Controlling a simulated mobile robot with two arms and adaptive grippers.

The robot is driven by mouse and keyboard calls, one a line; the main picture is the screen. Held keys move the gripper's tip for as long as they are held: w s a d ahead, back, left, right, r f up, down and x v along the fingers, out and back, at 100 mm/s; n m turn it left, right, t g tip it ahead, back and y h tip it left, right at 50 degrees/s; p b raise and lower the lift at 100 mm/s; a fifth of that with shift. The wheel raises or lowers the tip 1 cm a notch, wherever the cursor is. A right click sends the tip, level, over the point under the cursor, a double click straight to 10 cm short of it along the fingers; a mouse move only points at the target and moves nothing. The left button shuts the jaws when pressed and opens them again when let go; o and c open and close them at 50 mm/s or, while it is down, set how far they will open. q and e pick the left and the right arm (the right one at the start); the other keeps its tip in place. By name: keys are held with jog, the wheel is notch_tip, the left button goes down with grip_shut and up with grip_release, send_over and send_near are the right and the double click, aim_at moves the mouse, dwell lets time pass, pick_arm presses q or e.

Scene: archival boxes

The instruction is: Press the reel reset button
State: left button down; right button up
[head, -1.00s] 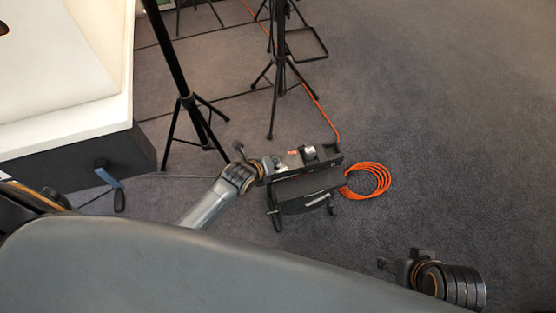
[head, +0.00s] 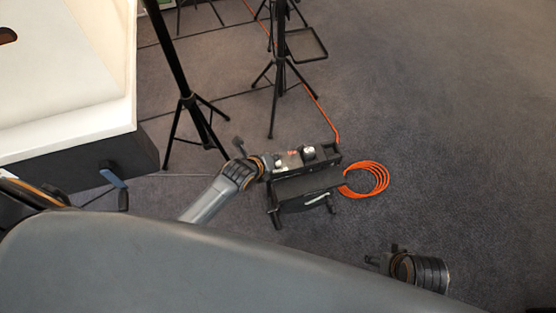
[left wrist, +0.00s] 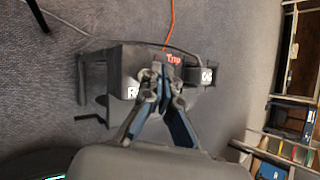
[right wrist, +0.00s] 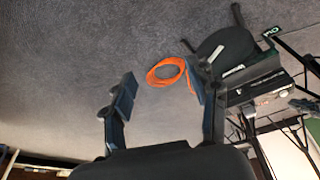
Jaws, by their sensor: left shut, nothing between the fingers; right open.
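The cable reel unit (head: 309,184), dark with a box-like top, stands on the carpet in the middle of the head view. My left gripper (head: 264,165) is at the left end of its top. In the left wrist view the fingertips (left wrist: 155,75) are shut and empty, in front of the reel's dark face (left wrist: 120,60). A red "Trip" label (left wrist: 174,58) shows beside them, and a white label starting with "R" (left wrist: 132,92) is partly covered. I cannot make out the reset button or whether the fingertips touch it. My right gripper (right wrist: 160,88) is open and empty, away from the reel.
A coil of orange cable (head: 386,181) lies right of the reel, and orange cable runs up past a black tripod stand (head: 277,95). Another stand (head: 187,102) is left of it. A white-topped table (head: 70,140) fills the upper left.

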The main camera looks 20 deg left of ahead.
pick_arm(q)
jog(key=shift+r+p, duration=0.5)
jog(key=shift+r, duration=0.1)
jog(key=shift+r+p, duration=1.4)
jog(key=shift+p, duration=0.05)
pick_arm(e)
jog(key=s+f+g, duration=0.1)
jog(key=s+f, duration=0.2)
jog(key=f, duration=1)
jog(key=shift+s+d+f, duration=0.15)
jog(key=shift+f, duration=0.15)
